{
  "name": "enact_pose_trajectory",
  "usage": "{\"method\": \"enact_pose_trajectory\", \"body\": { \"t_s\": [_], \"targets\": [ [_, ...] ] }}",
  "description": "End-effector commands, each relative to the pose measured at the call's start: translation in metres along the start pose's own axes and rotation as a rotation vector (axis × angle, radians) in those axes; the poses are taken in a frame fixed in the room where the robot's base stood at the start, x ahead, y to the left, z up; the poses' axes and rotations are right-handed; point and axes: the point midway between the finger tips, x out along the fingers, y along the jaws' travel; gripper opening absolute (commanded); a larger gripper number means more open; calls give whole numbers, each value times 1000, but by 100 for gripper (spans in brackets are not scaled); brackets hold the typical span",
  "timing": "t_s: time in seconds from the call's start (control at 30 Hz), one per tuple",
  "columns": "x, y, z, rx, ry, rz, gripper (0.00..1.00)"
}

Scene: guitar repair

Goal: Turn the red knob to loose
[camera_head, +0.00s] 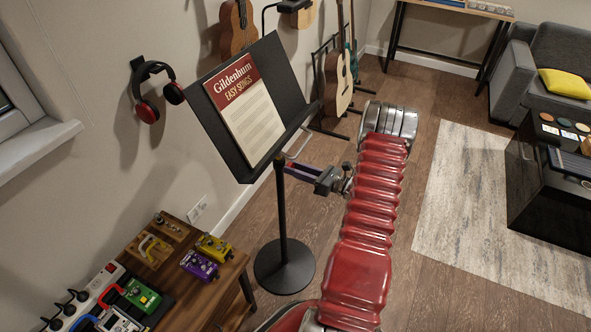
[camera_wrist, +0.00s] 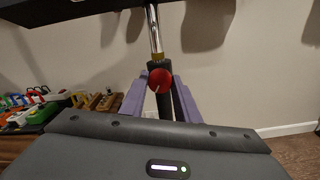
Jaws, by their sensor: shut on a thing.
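The red knob (camera_wrist: 160,80) sits on the upright pole of the black music stand (camera_head: 283,215), just below its shiny upper tube (camera_wrist: 153,30). In the wrist view my gripper (camera_wrist: 160,86) has its two purple fingers on either side of the knob and is shut on it. In the head view my gripper (camera_head: 299,168) reaches the pole from the right, below the tilted desk. There the knob is hidden from sight. I cannot read the knob's turn angle.
A songbook (camera_head: 246,107) rests on the stand's desk, close above my gripper. A wooden table (camera_head: 205,290) with several pedals stands at the lower left. Headphones (camera_head: 153,92) and guitars (camera_head: 338,82) are along the wall. Open floor lies right of the stand.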

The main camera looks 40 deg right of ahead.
Motion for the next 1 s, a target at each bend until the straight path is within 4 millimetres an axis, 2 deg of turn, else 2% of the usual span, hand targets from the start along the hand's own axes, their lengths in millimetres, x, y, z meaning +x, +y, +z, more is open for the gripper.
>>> {"method": "enact_pose_trajectory", "body": {
  "t_s": [0.3,0.33,0.6,0.87,1.0],
  "targets": [
    [0,-1,0,14,0,-2,6],
    [0,-1,0,14,0,-3,29],
    [0,-1,0,14,0,-1,48],
    [-1,0,0,14,0,-1,48],
    [-8,-1,0,14,0,-2,48]
  ]
}}
